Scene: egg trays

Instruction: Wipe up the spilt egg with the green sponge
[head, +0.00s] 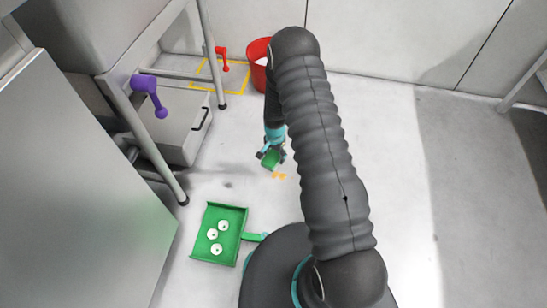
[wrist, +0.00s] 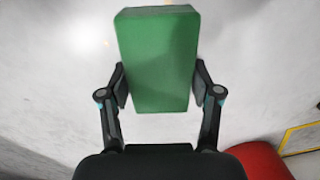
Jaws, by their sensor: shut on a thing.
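The green sponge (wrist: 158,60) is a rectangular block between the two fingers of my gripper (wrist: 160,88), which is shut on it. In the head view the sponge (head: 271,159) shows at the end of my gripper (head: 271,152), low over the floor. The spilt egg (head: 279,176) is a small patch of orange-yellow bits on the pale floor, just below the sponge in the head view. I cannot tell whether the sponge touches the floor.
A green dustpan-like tray (head: 201,249) with 3 white round things lies on the floor at lower left. A red bucket (head: 258,76) stands behind my gripper. A metal frame with purple (head: 150,92) and red (head: 222,55) handles and a grey drawer box (head: 172,128) stand left. Floor at right is clear.

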